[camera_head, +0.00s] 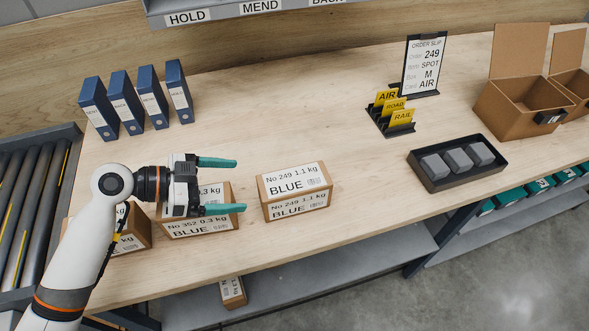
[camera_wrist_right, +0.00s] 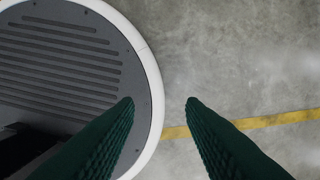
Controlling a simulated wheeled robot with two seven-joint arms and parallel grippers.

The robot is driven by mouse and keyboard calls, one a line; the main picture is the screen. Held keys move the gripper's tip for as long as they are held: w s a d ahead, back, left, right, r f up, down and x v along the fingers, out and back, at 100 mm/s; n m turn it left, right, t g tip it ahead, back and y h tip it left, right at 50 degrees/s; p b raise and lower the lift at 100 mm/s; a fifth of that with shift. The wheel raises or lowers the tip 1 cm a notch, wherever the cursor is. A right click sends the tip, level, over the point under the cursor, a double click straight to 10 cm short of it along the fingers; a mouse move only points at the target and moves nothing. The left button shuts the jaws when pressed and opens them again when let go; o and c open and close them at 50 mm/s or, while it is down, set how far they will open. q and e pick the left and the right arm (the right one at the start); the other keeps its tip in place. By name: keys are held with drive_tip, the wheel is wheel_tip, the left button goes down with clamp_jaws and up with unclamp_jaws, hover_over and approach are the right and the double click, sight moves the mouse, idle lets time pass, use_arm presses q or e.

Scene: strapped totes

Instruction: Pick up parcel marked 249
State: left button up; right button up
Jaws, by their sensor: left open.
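The parcel marked 249 (camera_head: 294,191) is a brown box with white labels reading "No 249 1.1 kg BLUE". It stands on the table, right of my left gripper. My left gripper (camera_head: 219,186) is open, with green fingers pointing right toward that parcel and a gap before it. The gripper is over or in front of the parcel marked 352 (camera_head: 202,227), which it partly hides. My right gripper (camera_wrist_right: 160,103) shows only in the right wrist view. Its green fingers are apart, with nothing between them, above the floor.
Another parcel (camera_head: 134,233) stands at the left behind my arm. Blue binders (camera_head: 137,101) stand at the back left. Card holder (camera_head: 390,116), order slip (camera_head: 424,64), black tray (camera_head: 458,165) and open boxes (camera_head: 519,108) are to the right. The table middle is clear.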

sight(286, 181)
use_arm(q)
drive_tip(key=p+x, duration=0.2)
drive_tip(key=x, duration=0.4)
drive_tip(key=shift+w+d+r, duration=0.1)
drive_tip(key=shift+w+d, duration=0.05)
drive_tip(key=shift+d, duration=0.15)
drive_tip(key=shift+w+d+p, duration=0.15)
drive_tip(key=shift+d+p, duration=0.05)
drive_tip(key=shift+p, duration=0.15)
drive_tip(key=p+x, duration=0.2)
drive_tip(key=x, duration=0.2)
drive_tip(key=shift+d, duration=0.15)
drive_tip(key=shift+w+d+f, duration=0.2)
drive_tip(key=shift+d+f, duration=0.1)
drive_tip(key=shift+f, duration=0.05)
drive_tip(key=shift+a, duration=0.1)
drive_tip(key=shift+c, duration=0.6)
drive_tip(key=c, duration=1.8)
drive_tip(key=shift+w+r, duration=0.1)
drive_tip(key=shift+r, duration=0.1)
use_arm(e)
drive_tip(key=r, duration=0.5)
drive_tip(key=shift+s, duration=0.3)
